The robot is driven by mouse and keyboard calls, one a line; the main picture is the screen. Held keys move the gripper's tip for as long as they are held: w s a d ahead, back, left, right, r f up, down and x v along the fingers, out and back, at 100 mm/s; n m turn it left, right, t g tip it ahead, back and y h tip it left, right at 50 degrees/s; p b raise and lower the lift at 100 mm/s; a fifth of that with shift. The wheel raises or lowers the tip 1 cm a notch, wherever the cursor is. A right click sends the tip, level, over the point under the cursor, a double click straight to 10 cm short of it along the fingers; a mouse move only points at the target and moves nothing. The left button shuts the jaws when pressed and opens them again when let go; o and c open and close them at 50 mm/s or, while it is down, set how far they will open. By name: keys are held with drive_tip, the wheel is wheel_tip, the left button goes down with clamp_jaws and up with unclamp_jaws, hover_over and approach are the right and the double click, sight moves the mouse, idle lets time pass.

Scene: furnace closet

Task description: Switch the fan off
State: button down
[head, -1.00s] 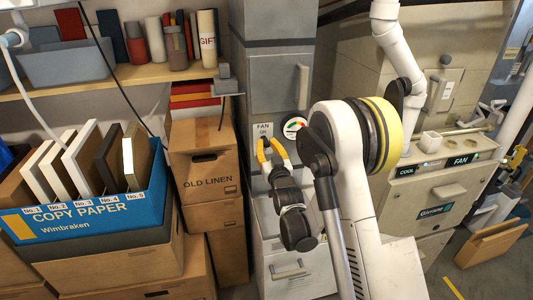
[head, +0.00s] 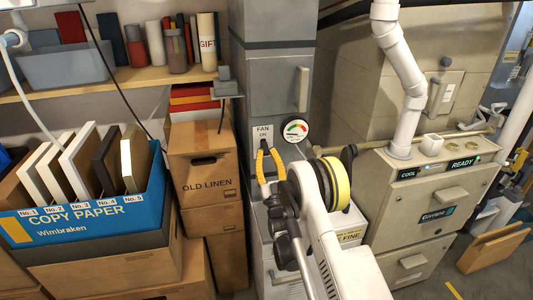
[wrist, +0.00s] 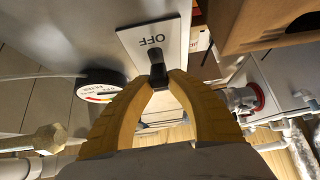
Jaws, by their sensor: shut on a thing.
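The fan switch is a pale plate (head: 263,132) marked FAN and ON, on the grey cabinet's front. My gripper (wrist: 159,82) has yellow fingers closed around the lever's end. In the head view my gripper (head: 267,148) is at the plate's lower part and hides the lever. The wide space between the fingers behind their tips is empty. The furnace panel (head: 438,170) reads COOL and READY, with a green light by READY.
A round gauge (head: 295,130) sits right of the switch; it also shows in the wrist view (wrist: 102,86). OLD LINEN boxes (head: 206,170) and a blue COPY PAPER box (head: 95,215) stand left. A white pipe (head: 408,110) rises from the furnace.

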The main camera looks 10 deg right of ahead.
idle(0.3)
drive_tip(key=c, duration=1.3)
unclamp_jaws()
drive_tip(key=shift+o, duration=0.2)
wheel_tip(320, 180, up, 10)
drive_tip(key=shift+f, duration=0.1)
